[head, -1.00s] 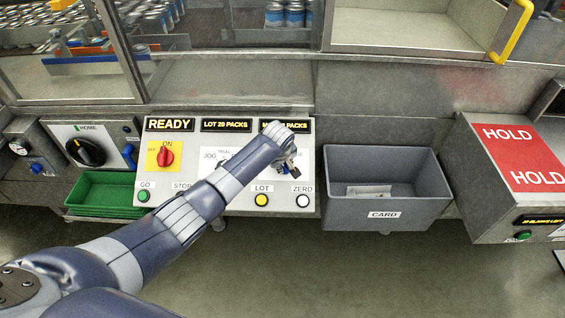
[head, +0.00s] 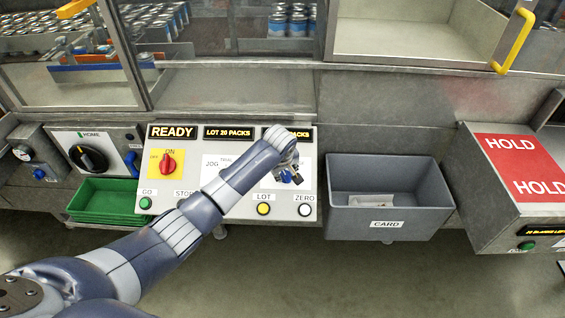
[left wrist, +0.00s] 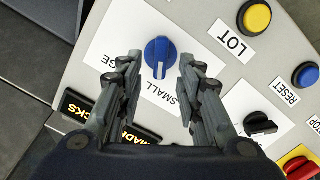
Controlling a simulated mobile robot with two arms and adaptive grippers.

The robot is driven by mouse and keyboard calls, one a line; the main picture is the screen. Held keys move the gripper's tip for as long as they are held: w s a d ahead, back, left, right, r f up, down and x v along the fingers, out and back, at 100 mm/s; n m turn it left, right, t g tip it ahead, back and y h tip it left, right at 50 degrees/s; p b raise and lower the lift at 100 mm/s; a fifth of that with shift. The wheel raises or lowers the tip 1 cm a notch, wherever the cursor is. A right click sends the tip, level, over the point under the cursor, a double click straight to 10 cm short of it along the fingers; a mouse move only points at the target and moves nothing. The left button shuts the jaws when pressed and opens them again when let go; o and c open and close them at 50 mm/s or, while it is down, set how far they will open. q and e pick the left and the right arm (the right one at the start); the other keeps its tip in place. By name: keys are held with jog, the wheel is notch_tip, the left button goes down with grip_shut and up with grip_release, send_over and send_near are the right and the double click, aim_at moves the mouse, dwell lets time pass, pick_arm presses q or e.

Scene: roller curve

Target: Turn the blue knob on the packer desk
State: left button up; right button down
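The blue knob (left wrist: 160,57) sits on a white plate on the packer desk (left wrist: 250,75), with the words SMALL and another partly hidden label beside it. In the left wrist view my left gripper (left wrist: 160,95) is open, its two fingers on either side of the knob's line and short of it, with nothing between them. In the head view the left gripper (head: 293,172) is over the right part of the desk (head: 235,207), and the blue knob (head: 286,177) shows partly behind it. My right gripper is not in view.
The desk also bears a red switch (head: 168,162) on yellow, a yellow LOT button (head: 263,209), a white ZERO button (head: 305,209) and a black knob (left wrist: 260,124). A grey CARD bin (head: 388,238) stands right of the desk, green trays (head: 101,203) left.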

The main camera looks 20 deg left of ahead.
pick_arm(q)
jog(key=v, duration=0.9)
jog(key=shift+s, duration=0.1)
